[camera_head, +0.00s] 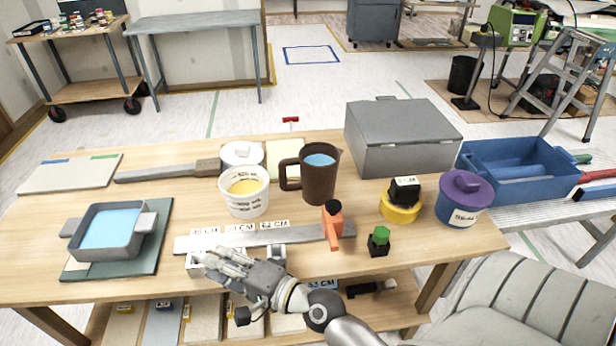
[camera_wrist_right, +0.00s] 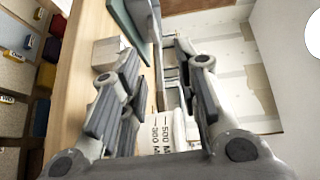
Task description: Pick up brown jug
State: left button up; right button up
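The brown jug (camera_head: 320,185) stands upright on the wooden table near the middle, with blue liquid inside and its handle facing left. My right gripper (camera_head: 213,268) is at the table's front edge, in front and to the left of the jug and apart from it. In the right wrist view its fingers (camera_wrist_right: 160,85) are spread open with nothing gripped. I cannot make out the jug in that view. My left gripper is not in view.
A grey box (camera_head: 400,150) stands behind right.

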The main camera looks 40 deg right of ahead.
jog(key=w+d+r+m+t+h, duration=0.1)
jog(key=m, duration=0.1)
jog(key=w+d+r+m+t, duration=0.1)
jog(key=m, duration=0.1)
jog(key=d+r+m+t+h, duration=0.1)
jog(key=d+m, duration=0.1)
jog(key=shift+w+d+r+h, duration=0.1)
jog(key=shift+w+r+h, duration=0.05)
jog(key=shift+w+h, duration=0.2)
jog(key=w+d+r+m+t+h, duration=0.1)
jog(key=w+d+m+h, duration=0.1)
jog(key=d+m+h, duration=0.65)
jog(key=m+g+h, duration=0.3)
jog(key=m+h, duration=0.1)
jog(key=m, duration=0.9)
send_near(283, 179)
jog(key=shift+w+a+r, duration=0.15)
jog(key=shift+r, duration=0.25)
jog(key=shift+w+a+r, duration=0.1)
jog(key=shift+a+r, duration=0.1)
jog(key=shift+r, duration=0.25)
jog(key=shift+d+f+m+g, duration=0.3)
jog(key=shift+m+g, duration=0.05)
jog(key=shift+g, duration=0.05)
jog(key=x, duration=0.5)
jog(key=shift+w+d, duration=0.25)
jog(key=shift+d, duration=0.05)
jog(key=x, duration=0.5)
jog(key=shift+f, duration=0.3)
jog(key=shift+c, duration=0.4)
